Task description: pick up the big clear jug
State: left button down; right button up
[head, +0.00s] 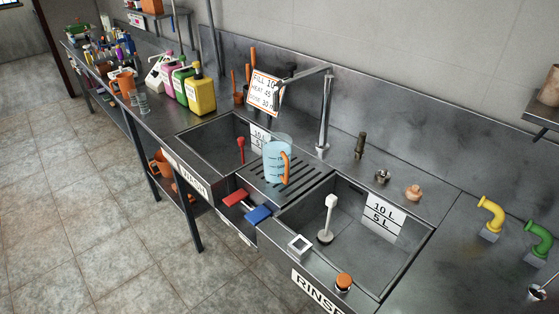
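A big clear jug (273,160) with a bluish tint, dark markings and an orange handle on its right side stands upright on the slatted drainer (262,190) between the two sinks. The handle faces the right and front. Neither of my grippers shows in the head view, and nothing is touching the jug.
The wash sink (207,142) holds a red tool (240,147). The rinse sink (345,212) holds a white-headed plunger-like tool (328,222). The tap (325,110) rises behind the jug, beside a hanging sign (264,91). Yellow (201,95), green and pink canisters stand left.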

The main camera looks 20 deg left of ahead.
aim_at(276, 148)
jog(key=j+z, duration=0.2)
jog(key=j, duration=0.85)
jog(key=k+j+z, duration=0.2)
jog(key=j, duration=0.85)
jog(key=i, duration=0.1)
